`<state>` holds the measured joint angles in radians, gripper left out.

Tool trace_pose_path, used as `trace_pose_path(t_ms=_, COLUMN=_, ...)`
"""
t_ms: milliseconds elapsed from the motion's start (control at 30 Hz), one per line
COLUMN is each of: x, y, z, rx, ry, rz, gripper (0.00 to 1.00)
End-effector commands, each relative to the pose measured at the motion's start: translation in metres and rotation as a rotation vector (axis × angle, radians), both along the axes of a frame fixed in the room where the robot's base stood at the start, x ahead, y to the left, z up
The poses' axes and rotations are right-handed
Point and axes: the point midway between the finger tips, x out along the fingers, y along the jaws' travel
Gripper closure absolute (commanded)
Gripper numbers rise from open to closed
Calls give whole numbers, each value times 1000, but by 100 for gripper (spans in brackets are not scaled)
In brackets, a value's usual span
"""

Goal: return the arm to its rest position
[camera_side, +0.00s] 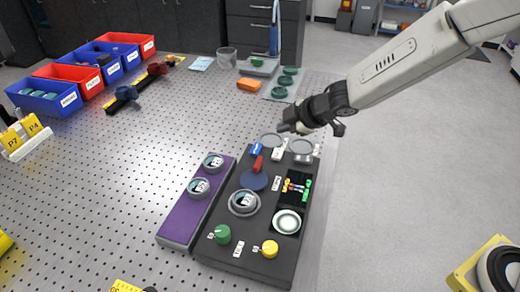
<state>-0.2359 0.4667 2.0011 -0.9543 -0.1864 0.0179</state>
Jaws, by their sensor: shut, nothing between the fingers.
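My white and grey arm reaches in from the upper right of the side view. My dark gripper (287,127) is at its end, pointing left. It is shut with nothing held. It appears just above the far end of the dark instrument panel (215,248), near two round grey discs. The exact gap between the fingertips and the panel cannot be told. The panel carries a green knob (222,234), a yellow knob (270,249), a red lever (258,164) on a blue round base, and a round glowing window (287,222).
A purple strip (178,228) with two round gauges lies left of the panel. Blue and red bins (50,107) line the far left. A glass beaker (226,58), orange block (249,84) and green discs (279,92) stand behind. Floor right of the table is largely clear.

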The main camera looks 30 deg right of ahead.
Motion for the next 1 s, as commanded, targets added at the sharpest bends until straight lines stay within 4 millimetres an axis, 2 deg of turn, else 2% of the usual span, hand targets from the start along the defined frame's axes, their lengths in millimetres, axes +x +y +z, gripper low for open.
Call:
trace_pose_path(t_ms=167, x=-11, y=-23, z=2, rx=12, ry=40, rz=-111, gripper=100)
trace_pose_path(t_ms=367, x=-46, y=-70, z=1, rx=50, ry=146, rz=-359, gripper=100)
trace_pose_path(t_ms=500, x=-85, y=-104, z=-3, rx=89, ry=253, rz=-567, gripper=100)
trace_pose_path(t_ms=700, x=-150, y=-137, z=-12, rx=161, ry=421, rz=-845, gripper=100)
trace_pose_path(t_ms=900, x=-203, y=-149, z=-19, rx=231, ry=564, rz=-1041, gripper=100)
trace_pose_path(t_ms=1000, x=-218, y=-149, z=-21, rx=254, ry=604, rz=-1092, gripper=100)
